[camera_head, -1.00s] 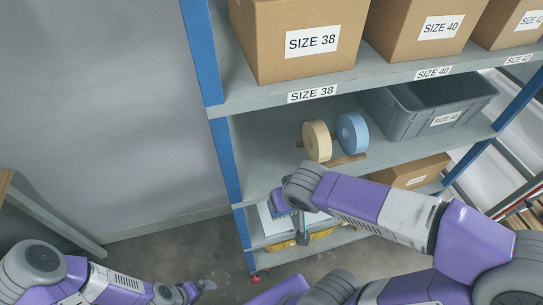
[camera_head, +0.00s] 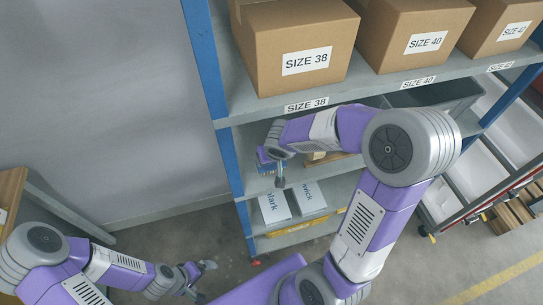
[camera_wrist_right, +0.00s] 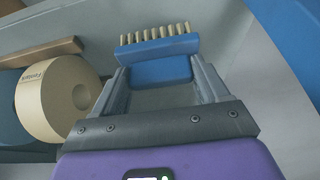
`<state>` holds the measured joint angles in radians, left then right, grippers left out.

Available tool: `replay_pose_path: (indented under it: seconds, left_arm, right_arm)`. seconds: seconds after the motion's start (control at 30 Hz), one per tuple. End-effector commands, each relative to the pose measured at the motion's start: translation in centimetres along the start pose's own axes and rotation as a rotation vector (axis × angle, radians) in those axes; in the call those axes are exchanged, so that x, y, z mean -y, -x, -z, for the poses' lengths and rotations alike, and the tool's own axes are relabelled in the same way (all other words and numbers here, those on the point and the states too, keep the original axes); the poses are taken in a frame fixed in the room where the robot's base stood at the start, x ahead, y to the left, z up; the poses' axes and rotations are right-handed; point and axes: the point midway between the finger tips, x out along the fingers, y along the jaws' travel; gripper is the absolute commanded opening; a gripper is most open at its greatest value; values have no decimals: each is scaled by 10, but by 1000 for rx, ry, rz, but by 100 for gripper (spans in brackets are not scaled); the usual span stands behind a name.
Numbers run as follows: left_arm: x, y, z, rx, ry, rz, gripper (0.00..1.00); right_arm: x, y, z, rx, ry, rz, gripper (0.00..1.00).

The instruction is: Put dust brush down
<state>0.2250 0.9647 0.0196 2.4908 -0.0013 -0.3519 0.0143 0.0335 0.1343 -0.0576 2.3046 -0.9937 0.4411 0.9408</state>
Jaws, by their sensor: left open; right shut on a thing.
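The dust brush has a blue block and pale bristle tufts. In the right wrist view the brush (camera_wrist_right: 160,68) sits between the two fingers of my right gripper (camera_wrist_right: 160,78), which is shut on it. The bristles point away from the gripper. I cannot tell whether the brush touches the shelf. My left gripper (camera_head: 205,276) is open and empty, low over the floor.
A cream roll (camera_wrist_right: 50,95) on a wooden holder (camera_wrist_right: 40,52) is left of my right gripper in the wrist view. Size-labelled cartons (camera_head: 302,45) fill the upper shelf. A grey bin (camera_head: 435,95) stands further right. Two boxes (camera_head: 274,207) lie on the shelf below.

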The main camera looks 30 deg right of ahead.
Motion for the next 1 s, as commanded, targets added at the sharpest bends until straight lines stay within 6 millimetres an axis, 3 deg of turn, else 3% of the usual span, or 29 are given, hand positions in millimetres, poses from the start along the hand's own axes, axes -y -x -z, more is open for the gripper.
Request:
replay_pose_path:
  seconds: [0.03,0.17,0.6,0.63,0.77,0.8,1.0]
  left_arm:
    - [-2,4,0,0,0,0,99]
    - [1,-3,0,0,0,0,99]
    - [3,-8,0,-1,0,0,99]
    - [3,-8,0,-1,0,0,99]
    - [2,-7,0,0,0,0,99]
    - [2,-7,0,0,0,0,99]
    - [2,-7,0,-1,0,0,99]
  right_arm:
    - [0,-2,8,2,0,0,50]
    - [0,-16,0,1,2,-1,50]
    - [0,-20,-1,-1,1,0,50]
    - [0,-20,-1,0,1,0,76]
    - [0,-19,-1,0,1,0,96]
    - [0,-19,-1,0,1,0,100]
    - [0,-19,-1,0,1,0,100]
